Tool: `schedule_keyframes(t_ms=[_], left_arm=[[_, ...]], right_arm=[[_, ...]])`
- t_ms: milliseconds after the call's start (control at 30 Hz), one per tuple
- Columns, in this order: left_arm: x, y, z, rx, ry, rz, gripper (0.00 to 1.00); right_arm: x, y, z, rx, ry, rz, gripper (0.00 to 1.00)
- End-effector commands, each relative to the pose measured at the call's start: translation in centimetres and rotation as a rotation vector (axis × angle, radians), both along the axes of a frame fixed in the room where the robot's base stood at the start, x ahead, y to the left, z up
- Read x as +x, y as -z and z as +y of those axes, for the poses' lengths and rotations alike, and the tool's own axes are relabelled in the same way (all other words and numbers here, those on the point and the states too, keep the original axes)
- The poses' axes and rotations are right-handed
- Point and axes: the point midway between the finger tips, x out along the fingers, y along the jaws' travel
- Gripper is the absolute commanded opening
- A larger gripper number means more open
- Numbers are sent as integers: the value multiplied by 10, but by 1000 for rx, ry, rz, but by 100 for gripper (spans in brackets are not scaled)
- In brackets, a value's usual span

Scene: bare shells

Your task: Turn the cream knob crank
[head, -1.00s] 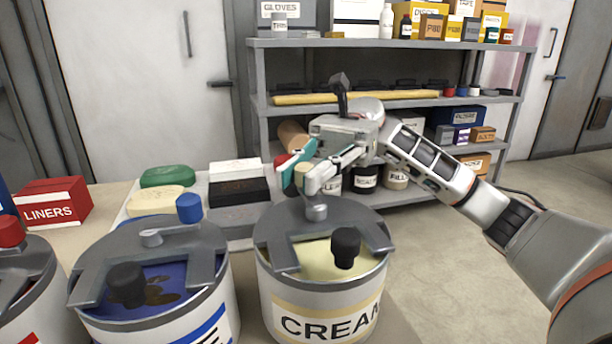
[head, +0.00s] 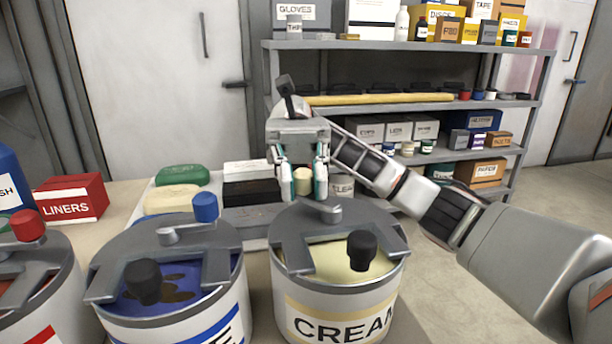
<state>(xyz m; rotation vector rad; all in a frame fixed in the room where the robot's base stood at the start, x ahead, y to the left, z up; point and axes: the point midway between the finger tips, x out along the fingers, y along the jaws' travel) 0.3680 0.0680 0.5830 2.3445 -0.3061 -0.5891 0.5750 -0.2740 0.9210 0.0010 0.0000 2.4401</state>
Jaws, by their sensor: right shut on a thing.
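The cream can (head: 342,318), labelled CREAM, stands at the front centre with a grey lid bridge (head: 360,224) over pale cream contents. A black knob (head: 362,250) stands at the front of the same lid. My left gripper is not in view.
A blue-labelled can (head: 168,305) with a blue knob (head: 205,207) stands to the left. A red LINERS box (head: 72,198) and a tray with green, cream, white and black blocks lie behind. A grey shelf (head: 400,103) stands at the back.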

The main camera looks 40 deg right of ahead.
Motion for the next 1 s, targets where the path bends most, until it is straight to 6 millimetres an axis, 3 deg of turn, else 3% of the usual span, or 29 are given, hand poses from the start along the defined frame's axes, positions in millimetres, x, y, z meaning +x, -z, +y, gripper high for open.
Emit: schedule_keyframes(t_ms=[567, 600, 667, 1000], left_arm=[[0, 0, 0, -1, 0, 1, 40], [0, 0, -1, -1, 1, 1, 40], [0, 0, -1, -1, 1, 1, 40], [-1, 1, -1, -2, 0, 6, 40]], right_arm=[[0, 0, 1, 0, -30, 0, 0], [0, 0, 1, 0, -30, 0, 19], [0, 0, 1, 0, -30, 0, 33], [0, 0, 1, 0, -29, 0, 33]])
